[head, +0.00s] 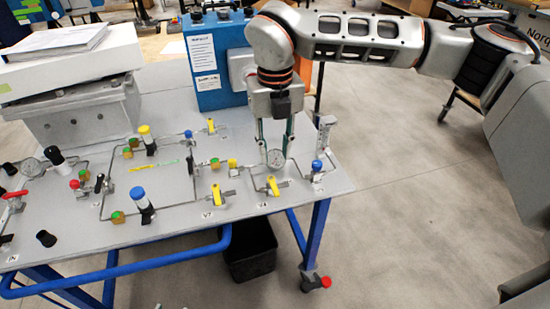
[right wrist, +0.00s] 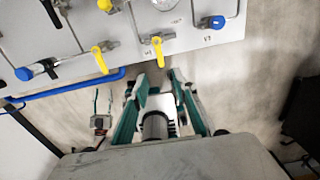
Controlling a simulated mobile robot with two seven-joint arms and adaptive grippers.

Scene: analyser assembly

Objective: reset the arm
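My right gripper (head: 275,146) is at the end of the right arm, which reaches in from the right in the head view. It points down over the right end of the panel table (head: 335,178), near a round gauge (head: 276,158) and a yellow valve handle (head: 272,185). Its two fingers are apart with nothing between them. In the right wrist view the open right gripper (right wrist: 160,82) shows below the table's edge in the picture, with the yellow handle (right wrist: 158,50) just beyond it. I cannot tell its exact height above the panel. My left gripper is not in view.
The panel carries pipes, several valves and a blue-capped part (head: 142,200). A blue box (head: 215,60) stands at the back, and a grey case (head: 85,110) at the back left. A black bin (head: 250,252) is under the table. The floor (head: 410,190) at right is clear.

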